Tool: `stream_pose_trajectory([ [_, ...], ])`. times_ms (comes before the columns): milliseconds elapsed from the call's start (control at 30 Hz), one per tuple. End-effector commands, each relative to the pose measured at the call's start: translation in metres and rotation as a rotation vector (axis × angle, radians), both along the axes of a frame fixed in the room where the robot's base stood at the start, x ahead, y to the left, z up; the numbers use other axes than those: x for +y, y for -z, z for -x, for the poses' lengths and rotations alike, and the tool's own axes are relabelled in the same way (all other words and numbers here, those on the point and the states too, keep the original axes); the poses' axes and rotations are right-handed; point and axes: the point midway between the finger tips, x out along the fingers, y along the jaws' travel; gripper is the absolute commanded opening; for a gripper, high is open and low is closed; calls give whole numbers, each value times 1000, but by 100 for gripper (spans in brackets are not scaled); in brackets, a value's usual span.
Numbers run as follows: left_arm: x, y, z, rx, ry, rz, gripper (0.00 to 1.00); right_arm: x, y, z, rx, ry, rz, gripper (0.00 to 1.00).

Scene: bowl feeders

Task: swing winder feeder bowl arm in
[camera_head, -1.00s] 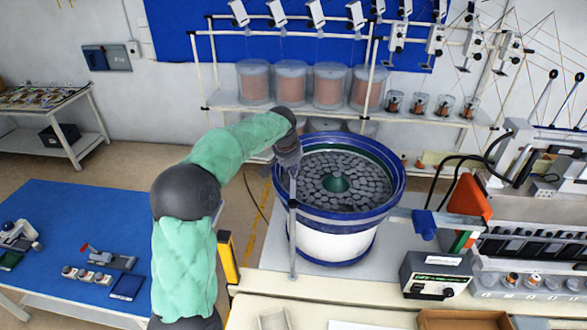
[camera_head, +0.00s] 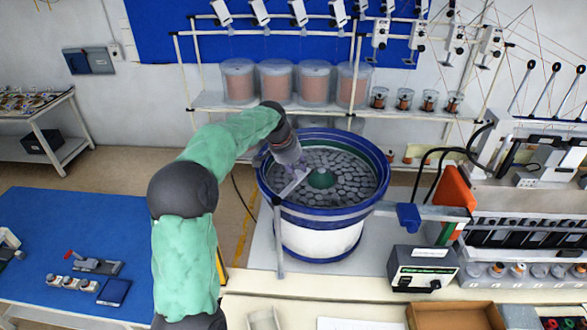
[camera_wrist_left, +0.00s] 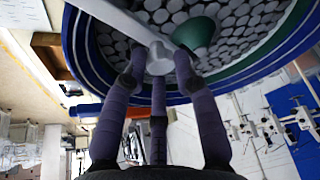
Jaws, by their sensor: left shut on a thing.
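The winder feeder bowl (camera_head: 322,210) is a blue-rimmed white drum full of grey round parts, with a green cone (camera_head: 320,179) in its middle. Its bowl arm (camera_head: 291,187) is a light metal bar on top of an upright post (camera_head: 279,240) at the bowl's front left; it reaches over the rim above the parts. My left gripper (camera_head: 297,167) is over the left part of the bowl, at the bar's free end. In the left wrist view, its purple fingers (camera_wrist_left: 158,68) close around the rounded end of the bar (camera_wrist_left: 130,25). My right gripper is out of view.
A control box (camera_head: 424,268) and an orange bracket (camera_head: 457,188) stand right of the bowl. A rack shelf (camera_head: 215,101) with clear wire-spool tubs is behind it. A blue-topped table (camera_head: 60,220) is at the left.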

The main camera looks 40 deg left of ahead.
Motion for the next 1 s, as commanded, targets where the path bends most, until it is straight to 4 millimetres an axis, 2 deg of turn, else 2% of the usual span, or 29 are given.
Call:
stream_pose_trajectory([
  [500, -4, 5, 0, 7, 24, 3, 0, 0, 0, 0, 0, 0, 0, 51],
  [533, -4, 5, 0, 7, 24, 3, 35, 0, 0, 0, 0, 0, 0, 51],
  [600, -4, 5, 0, 7, 24, 3, 52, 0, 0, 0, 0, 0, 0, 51],
  [1000, -2, -3, 1, 1, 21, 0, 52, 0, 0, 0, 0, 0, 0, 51],
])
